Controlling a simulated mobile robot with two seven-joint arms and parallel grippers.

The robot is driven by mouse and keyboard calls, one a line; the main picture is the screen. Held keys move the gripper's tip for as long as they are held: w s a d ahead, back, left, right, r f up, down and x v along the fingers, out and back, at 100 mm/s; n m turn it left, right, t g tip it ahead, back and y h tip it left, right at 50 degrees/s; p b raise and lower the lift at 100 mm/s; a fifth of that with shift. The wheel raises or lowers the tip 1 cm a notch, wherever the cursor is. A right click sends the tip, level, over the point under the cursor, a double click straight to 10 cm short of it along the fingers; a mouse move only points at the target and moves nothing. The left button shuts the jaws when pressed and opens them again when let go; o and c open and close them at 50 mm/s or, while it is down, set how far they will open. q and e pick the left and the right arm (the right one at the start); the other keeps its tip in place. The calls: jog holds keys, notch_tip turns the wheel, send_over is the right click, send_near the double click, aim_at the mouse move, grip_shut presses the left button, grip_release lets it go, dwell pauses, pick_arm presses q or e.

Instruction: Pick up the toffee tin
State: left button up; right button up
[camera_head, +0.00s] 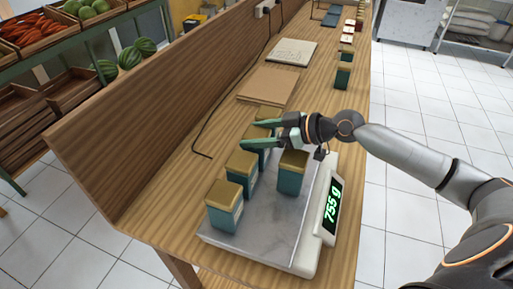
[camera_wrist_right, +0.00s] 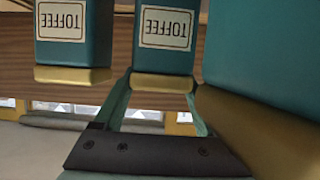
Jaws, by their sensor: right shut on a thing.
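My right gripper (camera_head: 266,134) reaches in from the right over the scale, shut on a teal toffee tin (camera_head: 257,131) with a gold lid. The fingers partly hide this tin in the head view. In the right wrist view the held toffee tin (camera_wrist_right: 166,40) shows its TOFFEE label upside down, between the finger ends. A second tin (camera_wrist_right: 73,35) labelled TOFFEE is beside it on the left. A large teal tin (camera_wrist_right: 262,55) fills the right side, close to the camera. My left gripper is not in view.
The scale (camera_head: 270,241) reads 755 g. Other gold-lidded tins stand on it: a front one (camera_head: 224,206), one behind it (camera_head: 243,172) and one at right (camera_head: 291,175). Behind are a brown board (camera_head: 268,86), a notebook (camera_head: 292,51) and a cable. A wooden backboard (camera_head: 180,95) runs along the left.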

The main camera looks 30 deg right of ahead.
jog(key=c, duration=0.6)
jog(key=shift+r, duration=0.15)
